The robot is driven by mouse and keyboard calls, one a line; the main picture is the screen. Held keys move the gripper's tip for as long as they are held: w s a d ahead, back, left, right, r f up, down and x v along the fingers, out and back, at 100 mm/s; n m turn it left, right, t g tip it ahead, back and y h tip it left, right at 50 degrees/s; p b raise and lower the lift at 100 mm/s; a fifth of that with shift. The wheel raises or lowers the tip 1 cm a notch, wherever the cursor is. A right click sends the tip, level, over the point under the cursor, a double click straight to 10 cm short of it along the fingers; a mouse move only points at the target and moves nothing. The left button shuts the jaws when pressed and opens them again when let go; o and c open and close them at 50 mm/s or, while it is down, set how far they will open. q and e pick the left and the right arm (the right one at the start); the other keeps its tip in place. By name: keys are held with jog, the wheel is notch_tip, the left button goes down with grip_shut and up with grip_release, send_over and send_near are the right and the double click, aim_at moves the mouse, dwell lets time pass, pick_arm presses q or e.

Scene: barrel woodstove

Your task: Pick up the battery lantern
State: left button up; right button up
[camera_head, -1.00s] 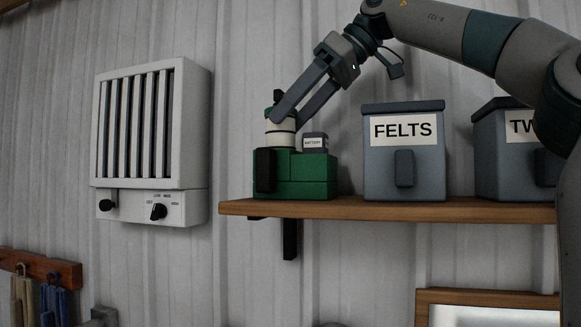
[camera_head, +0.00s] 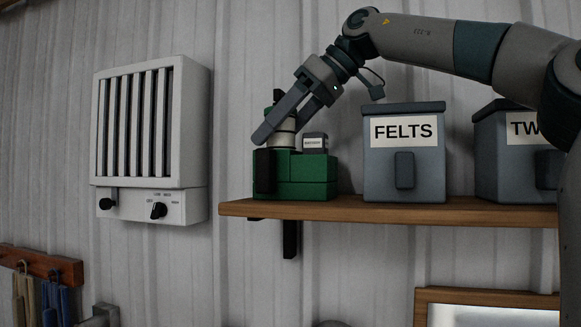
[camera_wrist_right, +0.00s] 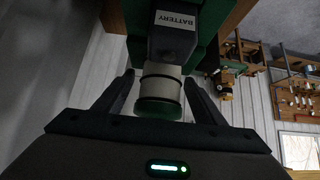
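My right gripper (camera_head: 276,134) is open, with one finger on each side of the pale body and visible gaps in the wrist view. My left gripper is out of view.
The wooden shelf (camera_head: 400,212) also holds a grey FELTS bin (camera_head: 404,180) and a partly cut-off bin labelled TW (camera_head: 495,180) to the right. A white wall heater (camera_head: 150,130) hangs left of the shelf. Wall between heater and shelf is free.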

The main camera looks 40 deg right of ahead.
aim_at(277, 90)
grip_shut()
jog(key=shift+r, duration=0.1)
jog(key=shift+r, duration=0.15)
notch_tip(277, 90, up, 7)
jog(key=shift+w+r, duration=0.1)
jog(key=shift+r, duration=0.1)
jog(key=shift+a+r, duration=0.15)
jog(key=shift+r, duration=0.95)
dwell(0.5)
